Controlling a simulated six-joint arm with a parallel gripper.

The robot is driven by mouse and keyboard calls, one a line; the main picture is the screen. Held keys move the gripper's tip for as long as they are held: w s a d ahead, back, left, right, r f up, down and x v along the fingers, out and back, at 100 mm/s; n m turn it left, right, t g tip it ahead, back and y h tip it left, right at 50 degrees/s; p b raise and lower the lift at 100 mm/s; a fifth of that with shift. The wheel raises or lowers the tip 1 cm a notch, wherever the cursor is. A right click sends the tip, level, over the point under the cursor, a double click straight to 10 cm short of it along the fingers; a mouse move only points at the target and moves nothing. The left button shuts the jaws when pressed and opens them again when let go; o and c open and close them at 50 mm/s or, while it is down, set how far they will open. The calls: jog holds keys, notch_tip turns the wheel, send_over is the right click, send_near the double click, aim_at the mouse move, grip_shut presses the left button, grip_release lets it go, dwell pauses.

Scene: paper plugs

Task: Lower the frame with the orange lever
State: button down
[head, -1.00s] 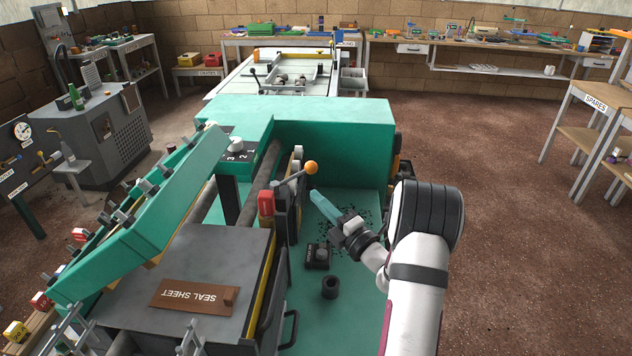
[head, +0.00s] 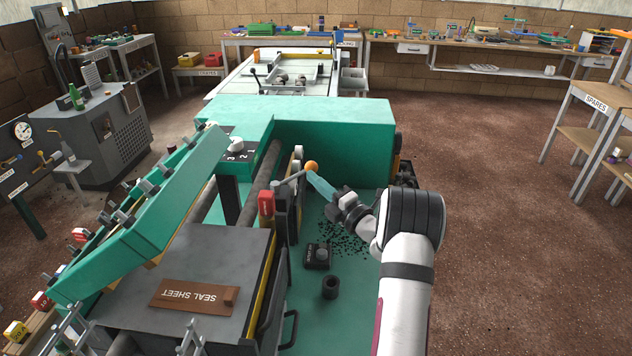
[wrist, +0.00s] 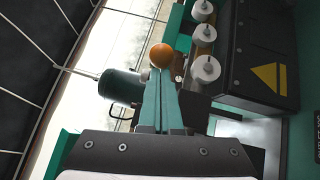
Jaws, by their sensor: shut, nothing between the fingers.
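The lever is a grey rod (head: 291,180) ending in an orange ball (head: 312,166), on the right side of the green machine. The ball also shows in the wrist view (wrist: 161,55), just past my fingertips. The frame is a long green bar (head: 150,215), raised at a slant over the grey bed on the left. My gripper (head: 317,181) has teal fingers, shut with nothing between them. Its tips are at or very near the ball from the right; I cannot tell whether they touch. In the wrist view the fingers (wrist: 162,100) lie together, pointing at the ball.
A red block (head: 265,203) stands left of the lever. A small black box with a knob (head: 317,256) and a dark ring (head: 330,287) sit on the green deck (head: 350,300) below my gripper. Dark bits lie scattered there. A brown "SEAL SHEET" plate (head: 195,296) lies on the bed.

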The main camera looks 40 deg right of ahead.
jog(key=shift+w+d+y, duration=0.15)
jog(key=shift+w+y, duration=0.05)
jog(key=shift+y, duration=0.2)
jog(key=w+n+y, duration=0.1)
jog(key=y, duration=0.1)
jog(key=w+d+n+y, duration=0.1)
jog(key=y, duration=0.1)
jog(key=n+g+y, duration=0.1)
jog(key=n+y, duration=0.1)
jog(key=shift+w+d+f, duration=0.15)
jog(key=shift+w+d, duration=0.15)
jog(key=shift+w, duration=0.1)
jog(key=w, duration=0.6)
jog(key=shift+w, duration=0.2)
